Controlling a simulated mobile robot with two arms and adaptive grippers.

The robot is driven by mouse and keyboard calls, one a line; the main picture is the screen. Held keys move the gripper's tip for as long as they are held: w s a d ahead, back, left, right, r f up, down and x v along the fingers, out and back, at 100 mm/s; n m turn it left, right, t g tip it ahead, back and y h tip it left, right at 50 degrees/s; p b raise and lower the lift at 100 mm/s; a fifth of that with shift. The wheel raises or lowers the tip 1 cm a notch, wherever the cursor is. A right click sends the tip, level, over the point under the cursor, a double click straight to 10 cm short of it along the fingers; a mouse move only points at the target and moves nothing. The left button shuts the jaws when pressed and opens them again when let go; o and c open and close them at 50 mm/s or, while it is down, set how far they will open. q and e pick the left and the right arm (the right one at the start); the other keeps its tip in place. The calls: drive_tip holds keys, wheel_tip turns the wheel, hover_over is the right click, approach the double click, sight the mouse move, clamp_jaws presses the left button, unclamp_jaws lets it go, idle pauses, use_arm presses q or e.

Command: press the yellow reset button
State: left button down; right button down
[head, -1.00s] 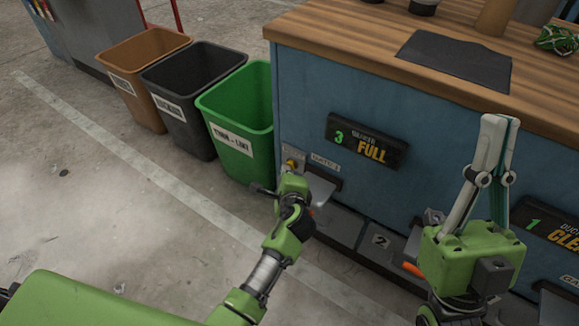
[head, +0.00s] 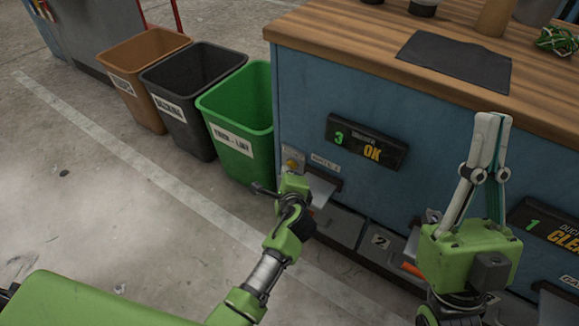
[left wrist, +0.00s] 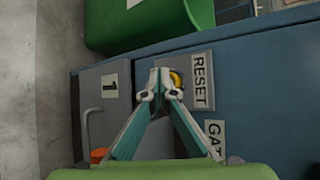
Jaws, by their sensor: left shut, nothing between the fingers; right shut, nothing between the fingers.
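The yellow reset button (head: 292,164) sits on a small grey plate on the left end of the blue cabinet front. In the left wrist view the yellow button (left wrist: 176,79) shows beside the RESET label (left wrist: 199,81), partly hidden by my fingertips. My left gripper (head: 293,182) is shut and empty, just below the button in the head view; its fingertips (left wrist: 160,78) overlap the plate in the wrist view. I cannot tell whether they touch it. My right gripper (head: 492,118) is shut and empty, pointing up in front of the cabinet. The display (head: 367,142) reads 3 and OK.
A green bin (head: 238,115), a black bin (head: 195,85) and a brown bin (head: 142,70) stand left of the cabinet. A gate shelf (head: 320,188) juts out right of the button. A wooden top (head: 345,35) covers the cabinet.

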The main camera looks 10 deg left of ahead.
use_arm(q)
drive_tip(key=shift+s+a+p, duration=0.25)
drive_tip(key=shift+s+p, duration=0.3)
drive_tip(key=shift+s, duration=0.2)
use_arm(e)
drive_tip(key=w+f+g+h, duration=0.1)
drive_tip(key=w+f+g, duration=0.2)
drive_tip(key=w, duration=0.2)
drive_tip(key=shift+a+f, duration=0.25)
drive_tip(key=shift+a, duration=0.1)
